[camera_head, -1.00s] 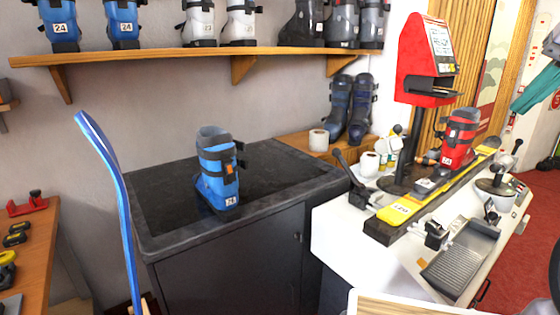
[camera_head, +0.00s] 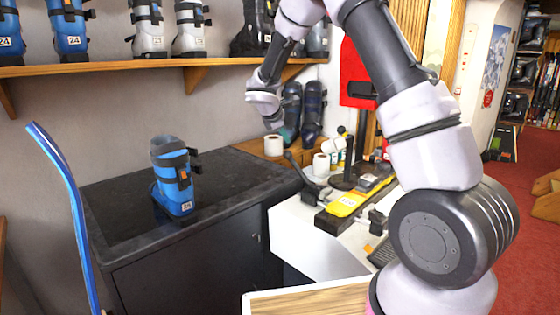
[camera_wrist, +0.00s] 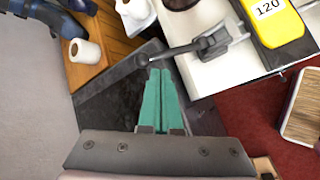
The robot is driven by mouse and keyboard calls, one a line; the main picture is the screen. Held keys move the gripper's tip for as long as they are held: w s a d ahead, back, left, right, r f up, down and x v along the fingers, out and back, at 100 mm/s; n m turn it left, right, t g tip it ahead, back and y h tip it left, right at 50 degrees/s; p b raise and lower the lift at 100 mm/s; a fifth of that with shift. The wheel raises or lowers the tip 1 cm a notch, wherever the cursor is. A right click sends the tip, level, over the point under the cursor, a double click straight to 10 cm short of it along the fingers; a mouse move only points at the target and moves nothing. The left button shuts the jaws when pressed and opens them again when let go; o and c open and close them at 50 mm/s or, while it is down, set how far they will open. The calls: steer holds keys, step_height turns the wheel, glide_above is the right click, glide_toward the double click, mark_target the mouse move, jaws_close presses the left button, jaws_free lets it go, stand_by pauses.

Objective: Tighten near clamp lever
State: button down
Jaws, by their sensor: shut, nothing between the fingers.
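The near clamp lever (camera_head: 299,168) is a dark handle with a rounded knob, rising tilted from a grey clamp base beside the tip of the yellow ski (camera_head: 344,204). In the wrist view the lever (camera_wrist: 185,48) runs from the clamp base at the right to its knob at the left. My gripper (camera_wrist: 160,71) has green fingers, shut and empty, with tips just below the knob in that picture. I cannot tell the depth gap. In the head view my gripper (camera_head: 287,134) hangs above and behind the lever, in front of dark boots. My arm hides the far clamp.
A blue boot (camera_head: 172,177) stands on the dark cabinet top (camera_head: 115,220) at left. A pale-edged wooden board (camera_head: 310,301) is in front.

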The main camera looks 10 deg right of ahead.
steer(key=w+a+f+n+t, duration=0.1)
steer(key=w+a+f+n, duration=0.45)
steer(key=f, duration=0.35)
steer(key=x, duration=0.9)
steer(key=shift+s+a+f, duration=0.1)
steer(key=shift+a+f, duration=0.05)
steer(key=shift+f, duration=0.45)
steer(key=shift+d+r, duration=0.6)
steer(key=shift+r, duration=0.2)
steer(key=shift+d+r, duration=0.55)
steer(key=shift+r, duration=0.25)
steer(key=shift+d+r, duration=0.1)
steer(key=shift+r, duration=0.05)
